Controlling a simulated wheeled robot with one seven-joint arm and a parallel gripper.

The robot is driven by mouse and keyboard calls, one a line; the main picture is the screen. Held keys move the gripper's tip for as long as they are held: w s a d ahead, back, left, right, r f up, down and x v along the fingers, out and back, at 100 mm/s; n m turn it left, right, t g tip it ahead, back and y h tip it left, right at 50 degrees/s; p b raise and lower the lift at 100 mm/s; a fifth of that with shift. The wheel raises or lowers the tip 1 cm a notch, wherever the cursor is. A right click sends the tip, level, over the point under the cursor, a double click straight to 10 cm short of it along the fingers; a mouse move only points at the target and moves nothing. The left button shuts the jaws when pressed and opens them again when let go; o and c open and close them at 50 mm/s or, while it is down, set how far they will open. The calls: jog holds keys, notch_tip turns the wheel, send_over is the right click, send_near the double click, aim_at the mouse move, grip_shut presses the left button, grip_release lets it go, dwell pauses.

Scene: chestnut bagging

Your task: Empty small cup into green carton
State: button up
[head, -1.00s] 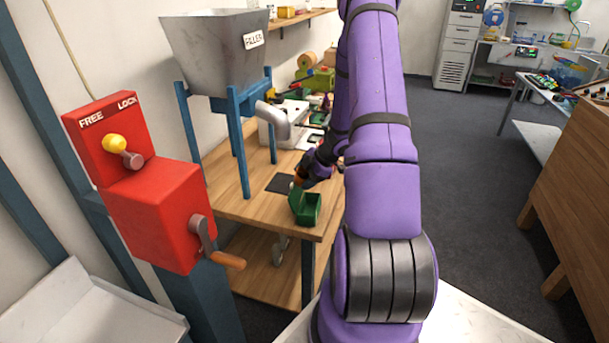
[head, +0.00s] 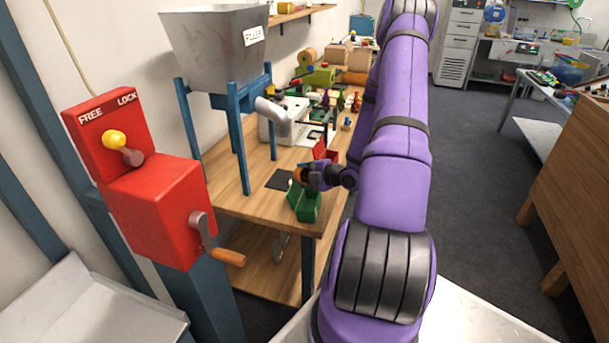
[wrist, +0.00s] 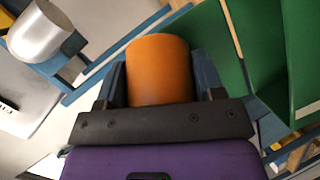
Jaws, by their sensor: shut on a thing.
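My gripper (head: 305,176) is shut on a small orange cup (wrist: 158,70), which sits between its two fingers in the wrist view. The green carton (head: 305,207) stands open near the front corner of the wooden bench. The gripper and cup are at the carton's top, over its back part. In the wrist view the carton's green walls (wrist: 215,45) fill the upper right, close beside the cup. The inside of the cup is hidden, so I cannot tell what it holds.
The filler hopper (head: 215,50) stands on blue legs at the left of the bench, its grey spout (head: 272,110) behind the carton. A dark mat (head: 281,180) and a red carton (head: 325,151) lie near. A red lever box (head: 155,190) stands front left.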

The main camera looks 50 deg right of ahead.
jog(key=t, duration=0.1)
jog(key=n+t, duration=0.1)
jog(key=t, duration=0.1)
jog(key=s+f+n+t, duration=0.1)
jog(key=shift+a+t, duration=0.2)
jog(key=shift+t, duration=0.2)
jog(key=shift+s+a+r+n+t+y, duration=0.1)
jog(key=shift+s+r+n+t+y, duration=0.25)
jog(key=shift+n+t, duration=0.3)
jog(key=shift+s+a+r+n+t+y, duration=0.1)
jog(key=shift+n+t+y, duration=0.35)
jog(key=shift+n+t, duration=0.15)
